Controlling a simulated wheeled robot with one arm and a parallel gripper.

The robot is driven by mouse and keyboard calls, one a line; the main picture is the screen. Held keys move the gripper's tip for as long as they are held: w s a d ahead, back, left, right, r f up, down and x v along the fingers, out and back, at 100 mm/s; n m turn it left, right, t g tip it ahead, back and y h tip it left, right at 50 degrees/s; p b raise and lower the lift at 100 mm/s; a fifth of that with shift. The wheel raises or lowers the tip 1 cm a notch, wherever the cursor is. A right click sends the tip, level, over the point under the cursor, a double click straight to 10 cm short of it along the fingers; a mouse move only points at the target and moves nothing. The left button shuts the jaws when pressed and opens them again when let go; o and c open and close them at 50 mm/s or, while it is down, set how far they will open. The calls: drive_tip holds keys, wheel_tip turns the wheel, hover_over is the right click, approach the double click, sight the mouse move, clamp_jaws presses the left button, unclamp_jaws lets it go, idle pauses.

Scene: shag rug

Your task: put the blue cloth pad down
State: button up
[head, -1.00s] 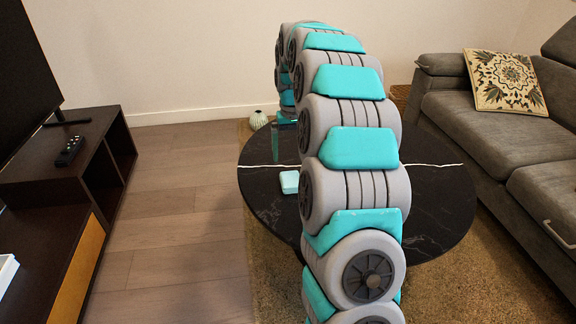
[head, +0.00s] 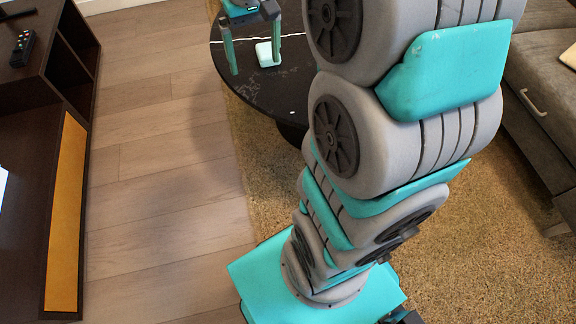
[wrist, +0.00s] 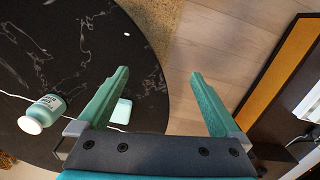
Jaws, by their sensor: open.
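The blue cloth pad, a small pale turquoise block (head: 265,54), lies on the black round table (head: 262,90) near its left edge. My gripper (head: 254,68) is open and empty above the table, and the pad shows between its two green fingers in the head view. In the wrist view my gripper (wrist: 160,73) is spread wide over the table edge and floor. There the pad (wrist: 124,110) shows just inside the left finger, which partly covers it. I cannot tell the exact height of the fingers above the table.
A teal bottle with a white cap (wrist: 46,108) is on the table in the wrist view. A dark cabinet (head: 30,190) with a remote (head: 22,47) stands at left. A grey sofa (head: 545,95) is at right. Bare wooden floor (head: 160,160) is free between cabinet and rug (head: 480,250).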

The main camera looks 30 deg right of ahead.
drive_tip(key=s+a+f, duration=0.2)
drive_tip(key=s+a, duration=0.1)
drive_tip(key=s, duration=0.9)
drive_tip(key=s+a+f+n+g, duration=0.1)
drive_tip(key=s+a+f, duration=0.1)
drive_tip(key=s, duration=1)
drive_tip(key=shift+s+a+f, duration=0.2)
drive_tip(key=shift+a+f, duration=0.2)
drive_tip(key=shift+f, duration=0.1)
drive_tip(key=shift+w, duration=0.1)
